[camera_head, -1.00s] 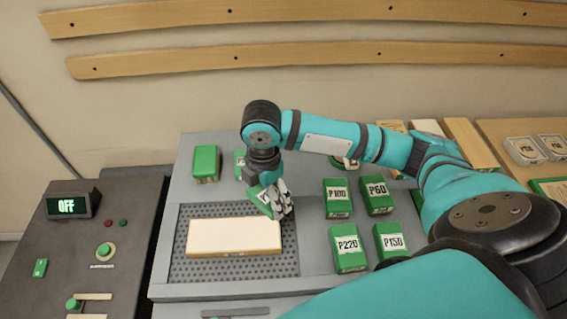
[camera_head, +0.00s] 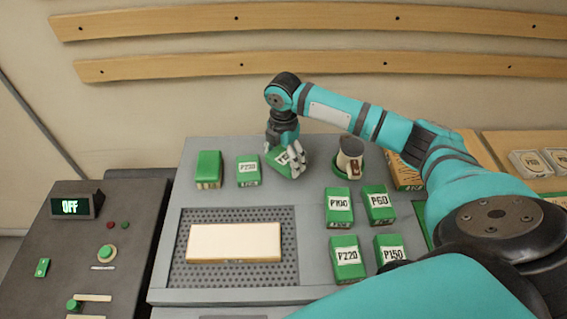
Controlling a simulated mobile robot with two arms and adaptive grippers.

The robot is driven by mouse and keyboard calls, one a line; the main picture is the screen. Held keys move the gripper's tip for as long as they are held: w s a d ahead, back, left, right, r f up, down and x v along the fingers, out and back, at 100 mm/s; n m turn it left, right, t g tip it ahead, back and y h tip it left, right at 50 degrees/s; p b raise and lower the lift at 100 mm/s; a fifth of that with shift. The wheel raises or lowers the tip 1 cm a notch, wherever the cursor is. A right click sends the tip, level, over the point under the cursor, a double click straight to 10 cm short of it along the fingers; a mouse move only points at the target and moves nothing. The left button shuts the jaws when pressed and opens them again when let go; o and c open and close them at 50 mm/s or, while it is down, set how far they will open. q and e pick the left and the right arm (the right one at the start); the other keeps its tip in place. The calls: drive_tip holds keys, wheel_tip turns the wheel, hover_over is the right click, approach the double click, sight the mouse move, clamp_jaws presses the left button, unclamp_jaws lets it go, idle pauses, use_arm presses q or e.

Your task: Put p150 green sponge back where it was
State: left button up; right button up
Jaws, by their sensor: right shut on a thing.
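My right gripper (camera_head: 293,163) is shut on a small green sponge (camera_head: 279,157) with a white label, partly hidden by the fingers, so its number cannot be read in full. It is held tilted over the back of the grey bench top (camera_head: 310,240), behind the perforated panel. A green block with a label reading P150 (camera_head: 390,251) sits at the front right of a group with P100 (camera_head: 339,206), P60 (camera_head: 378,204) and P220 (camera_head: 346,259). My left gripper is not in view.
A labelled green sponge (camera_head: 248,171) and a plain green block (camera_head: 208,168) stand left of the gripper. A pale board (camera_head: 234,242) lies on the perforated panel (camera_head: 287,270). A control box reads OFF (camera_head: 75,207).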

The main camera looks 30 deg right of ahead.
sight(284, 159)
wheel_tip(284, 159, down, 3)
drive_tip(key=shift+p, duration=0.5)
drive_tip(key=shift+f, duration=0.25)
drive_tip(key=shift+f, duration=0.15)
drive_tip(key=o, duration=0.9)
wheel_tip(284, 159, up, 12)
drive_tip(key=shift+r+b, duration=0.2)
drive_tip(key=shift+b, duration=0.9)
